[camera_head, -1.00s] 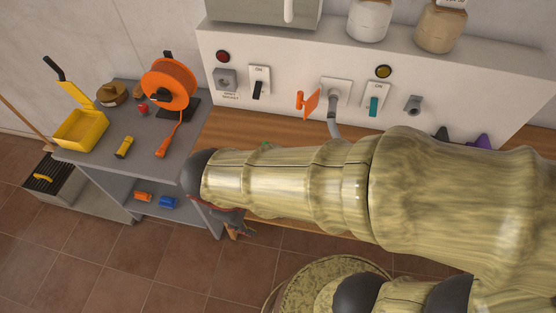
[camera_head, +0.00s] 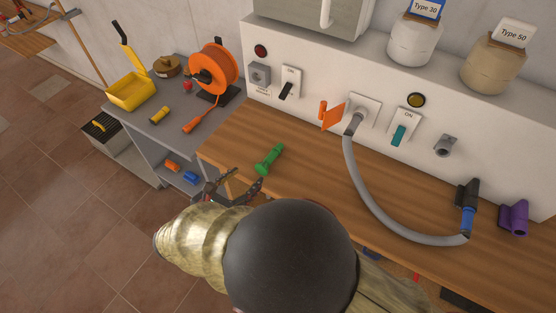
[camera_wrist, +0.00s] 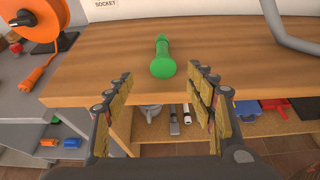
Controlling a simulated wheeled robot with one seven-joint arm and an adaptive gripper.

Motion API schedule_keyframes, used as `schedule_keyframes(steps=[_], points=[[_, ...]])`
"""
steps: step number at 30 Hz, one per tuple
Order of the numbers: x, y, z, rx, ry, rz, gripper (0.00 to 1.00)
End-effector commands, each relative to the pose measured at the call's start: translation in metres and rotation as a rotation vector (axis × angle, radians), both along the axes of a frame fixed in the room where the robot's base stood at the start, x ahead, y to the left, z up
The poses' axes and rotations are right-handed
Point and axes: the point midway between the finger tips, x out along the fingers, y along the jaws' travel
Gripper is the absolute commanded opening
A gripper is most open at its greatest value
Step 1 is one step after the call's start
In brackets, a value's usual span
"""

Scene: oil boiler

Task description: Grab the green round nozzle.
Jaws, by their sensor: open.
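The green round nozzle (camera_head: 269,159) lies on the wooden worktop near its front edge in the head view. It also shows in the wrist view (camera_wrist: 162,58), lying lengthwise away from me with its round end nearest. My gripper (camera_head: 236,187) is at the worktop's front edge, just short of the nozzle. In the wrist view my gripper (camera_wrist: 162,82) is open and empty, with one finger on each side of the nozzle's line. The nozzle lies beyond the fingertips and is not held.
A grey hose (camera_head: 375,205) curves over the worktop (camera_head: 310,160) to a blue-and-black nozzle (camera_head: 467,208). A purple nozzle (camera_head: 514,217) stands at right. The white switch panel (camera_head: 390,85) bounds the back. A grey side table (camera_head: 215,120) with an orange reel (camera_head: 212,70) stands at left.

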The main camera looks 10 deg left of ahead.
Motion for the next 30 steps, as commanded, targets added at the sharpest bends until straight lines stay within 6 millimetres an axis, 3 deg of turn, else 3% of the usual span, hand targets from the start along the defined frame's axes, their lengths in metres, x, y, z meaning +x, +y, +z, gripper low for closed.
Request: schedule_keyframes(steps=[13,21,30], points=[[0.031,-0.016,-0.019,-0.009,0.006,-0.001,0.55],[0.06,-0.031,-0.035,-0.009,0.007,-0.002,0.55],[0.062,-0.032,-0.035,-0.008,0.006,0.001,0.52]])
